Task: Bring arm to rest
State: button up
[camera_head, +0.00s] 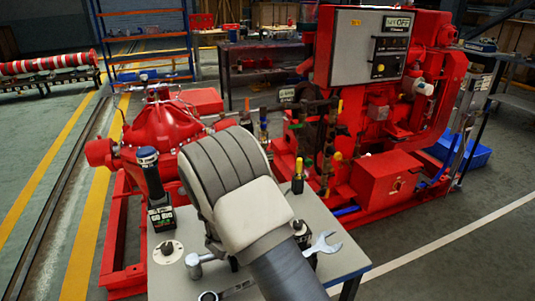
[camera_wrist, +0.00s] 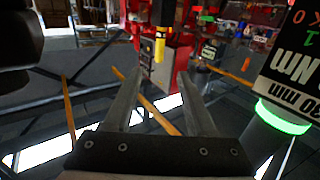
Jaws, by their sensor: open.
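My arm (camera_head: 232,185) reaches over the grey tool table (camera_head: 345,262) in the head view and hides part of it. My gripper (camera_wrist: 160,74) shows in the wrist view with its two fingers spread apart and nothing between them. The gripper's fingers are hidden in the head view. A yellow and black tool (camera_wrist: 160,45) appears beyond the fingertips in the wrist view; I cannot tell whether it is close to them. A dark tool with a printed label (camera_wrist: 295,75) and a lit green ring (camera_wrist: 283,116) stands close on the right of the wrist view.
The table holds an upright blue-topped tool (camera_head: 152,180), an open-end wrench (camera_head: 322,245), a round grey piece (camera_head: 168,251) and an upright yellow-topped tool (camera_head: 298,178). The red pump (camera_head: 160,125) and red engine unit (camera_head: 385,120) stand behind. Open floor (camera_head: 460,255) lies to the right.

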notch_tip(320, 180, up, 10)
jog(key=a+n+y, duration=0.1)
jog(key=n+y, duration=0.1)
jog(key=y, duration=0.6)
jog(key=s+r+n+g+y, duration=0.2)
jog(key=s+r+g+y, duration=0.15)
jog(key=s+r, duration=0.35)
jog(key=s+d+f+n+g, duration=0.1)
jog(key=s+d+g, duration=0.15)
jog(key=s, duration=0.65)
jog(key=s+d+n+g+h, duration=0.1)
jog(key=s+d, duration=0.3)
jog(key=s, duration=0.6)
jog(key=s+d+f+n+g, duration=0.1)
jog(key=s+d+g, duration=0.15)
jog(key=s, duration=0.65)
notch_tip(320, 180, up, 13)
jog(key=p, duration=1.2)
jog(key=shift+d+t+p, duration=0.3)
jog(key=shift+t+p, duration=0.05)
jog(key=shift+p, duration=0.05)
jog(key=shift+w+f, duration=0.1)
jog(key=shift+f, duration=0.05)
jog(key=shift+c, duration=0.5)
jog(key=shift+a, duration=0.2)
